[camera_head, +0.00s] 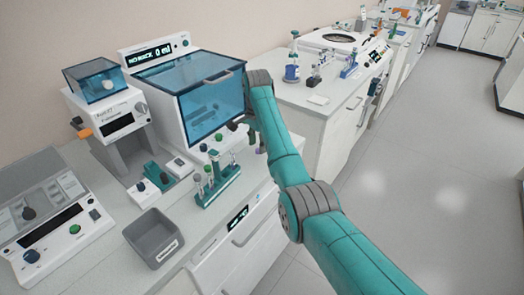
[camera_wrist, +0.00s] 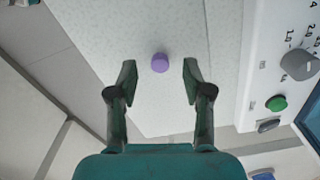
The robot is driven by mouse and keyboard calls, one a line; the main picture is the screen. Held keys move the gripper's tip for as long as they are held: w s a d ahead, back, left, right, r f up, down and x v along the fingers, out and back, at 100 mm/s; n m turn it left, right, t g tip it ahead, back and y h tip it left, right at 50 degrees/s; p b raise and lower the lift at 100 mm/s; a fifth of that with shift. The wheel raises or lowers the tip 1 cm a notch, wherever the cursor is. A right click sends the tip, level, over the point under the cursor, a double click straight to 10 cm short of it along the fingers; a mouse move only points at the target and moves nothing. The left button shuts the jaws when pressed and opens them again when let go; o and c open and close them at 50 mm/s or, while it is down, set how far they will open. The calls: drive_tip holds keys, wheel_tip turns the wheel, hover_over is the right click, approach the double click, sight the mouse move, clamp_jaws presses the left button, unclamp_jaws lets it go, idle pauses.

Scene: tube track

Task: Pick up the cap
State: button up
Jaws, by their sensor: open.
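The cap is a small round purple piece (camera_wrist: 160,63) on the pale speckled counter in the wrist view. It lies between and slightly beyond the fingertips of my gripper (camera_wrist: 159,74). My gripper is open, with a finger on each side and a clear gap to the cap on both sides. The fingers touch nothing that I can see. In the head view my arm covers most of the gripper, and the cap cannot be made out clearly there.
A white machine with a blue see-through lid (camera_head: 205,95) stands beside the cap's spot; its green button (camera_wrist: 276,103) shows right of my gripper. A green tube rack (camera_head: 217,185) and a grey bin (camera_head: 153,238) stand nearer the front. The counter's edge lies close by.

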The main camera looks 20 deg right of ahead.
wheel_tip(320, 180, down, 2)
drive_tip(key=c, duration=0.8)
drive_tip(key=shift+o, duration=0.2)
